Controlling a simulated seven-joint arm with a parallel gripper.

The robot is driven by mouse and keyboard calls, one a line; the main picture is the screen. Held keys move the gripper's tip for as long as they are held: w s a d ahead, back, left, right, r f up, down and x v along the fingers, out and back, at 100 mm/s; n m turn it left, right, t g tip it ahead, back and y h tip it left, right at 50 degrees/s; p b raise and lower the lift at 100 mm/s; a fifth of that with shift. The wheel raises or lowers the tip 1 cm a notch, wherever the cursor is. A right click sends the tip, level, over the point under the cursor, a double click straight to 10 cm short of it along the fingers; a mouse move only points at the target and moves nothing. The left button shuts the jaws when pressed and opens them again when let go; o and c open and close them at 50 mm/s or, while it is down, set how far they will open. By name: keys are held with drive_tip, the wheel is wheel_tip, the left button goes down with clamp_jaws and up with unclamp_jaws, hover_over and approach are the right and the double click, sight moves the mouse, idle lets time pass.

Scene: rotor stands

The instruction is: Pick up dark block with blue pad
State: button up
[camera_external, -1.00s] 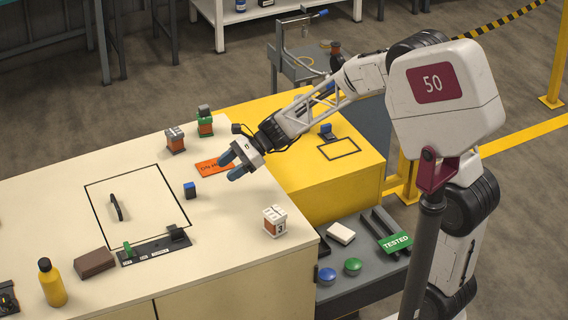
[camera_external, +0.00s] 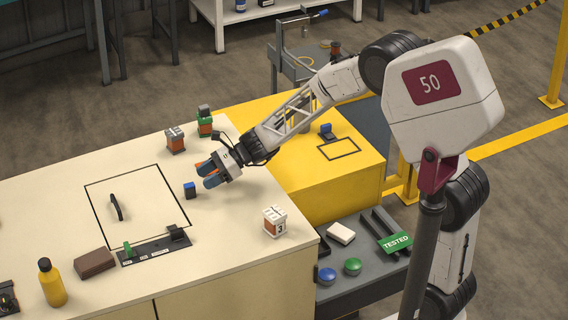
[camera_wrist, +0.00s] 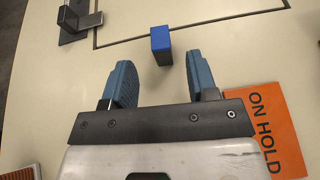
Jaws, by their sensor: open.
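My gripper (camera_external: 206,176) is open with blue fingers, low over the worktop and just right of the block; nothing shows between the fingers. A second dark block with a blue top (camera_external: 326,131) stands on the yellow cabinet.
An orange ON HOLD card (camera_wrist: 277,130) lies beside my gripper. A black rack (camera_external: 153,250), brown block (camera_external: 95,263) and yellow bottle (camera_external: 52,284) are toward the front.

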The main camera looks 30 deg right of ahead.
sight(189, 184)
drive_tip(key=shift+a+f, duration=0.2)
drive_tip(key=shift+a, duration=0.2)
drive_tip(key=shift+x, duration=2.6)
drive_tip(key=shift+r, duration=0.1)
clamp_jaws()
drive_tip(key=shift+r, duration=0.2)
drive_tip(key=shift+r, duration=0.55)
wheel_tip(189, 184, up, 2)
drive_tip(key=s+d, duration=0.3)
drive_tip(key=s, duration=0.1)
drive_tip(key=s+d+r, duration=0.1)
drive_tip(key=s+d, duration=0.2)
drive_tip(key=s, duration=0.1)
drive_tip(key=s+d, duration=0.3)
drive_tip(key=s, duration=0.2)
drive_tip(key=shift+r, duration=0.3)
